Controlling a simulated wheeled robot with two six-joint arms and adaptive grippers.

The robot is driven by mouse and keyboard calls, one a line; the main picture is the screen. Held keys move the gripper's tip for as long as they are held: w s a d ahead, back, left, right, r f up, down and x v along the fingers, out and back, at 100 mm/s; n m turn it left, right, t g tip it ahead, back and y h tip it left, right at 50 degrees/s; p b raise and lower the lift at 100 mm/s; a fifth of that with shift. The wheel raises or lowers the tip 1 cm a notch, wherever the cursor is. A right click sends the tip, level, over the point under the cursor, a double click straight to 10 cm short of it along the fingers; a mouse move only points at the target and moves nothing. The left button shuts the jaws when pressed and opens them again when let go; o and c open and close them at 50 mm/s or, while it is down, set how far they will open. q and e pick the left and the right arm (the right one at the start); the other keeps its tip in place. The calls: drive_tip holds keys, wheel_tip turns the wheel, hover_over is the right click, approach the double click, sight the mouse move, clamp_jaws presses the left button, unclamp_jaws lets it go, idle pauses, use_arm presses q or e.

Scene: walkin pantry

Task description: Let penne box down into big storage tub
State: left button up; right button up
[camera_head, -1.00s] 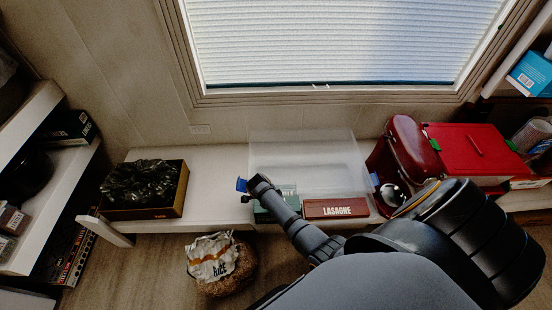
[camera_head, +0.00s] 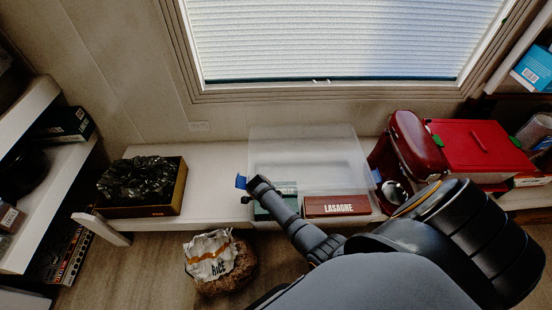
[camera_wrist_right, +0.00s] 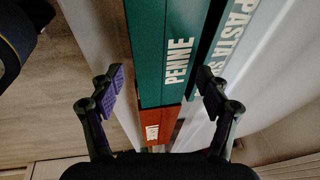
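The big storage tub (camera_head: 318,145) is clear plastic with blue handles and stands on the white bench under the window. The green penne box (camera_wrist_right: 166,50) is upright along the tub's front side; its lower part is hidden in the head view. My right gripper (camera_head: 256,187) is at the tub's left front. In the right wrist view my right gripper (camera_wrist_right: 160,90) has its fingers apart, one on each side of the penne box. A gap shows between the left finger and the box; the right finger is close to it. My left gripper is out of view.
A green pasta box (camera_wrist_right: 231,45) stands close beside the penne box. A red-brown lasagne box (camera_head: 337,207) is at the tub's front right. A red appliance (camera_head: 407,140) is right of the tub, a dark tray (camera_head: 150,211) left, and a rice bag (camera_head: 212,256) below.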

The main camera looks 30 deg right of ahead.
drive_tip(key=shift+o, duration=1.1)
drive_tip(key=shift+s, duration=0.1)
drive_tip(key=v, duration=1.2)
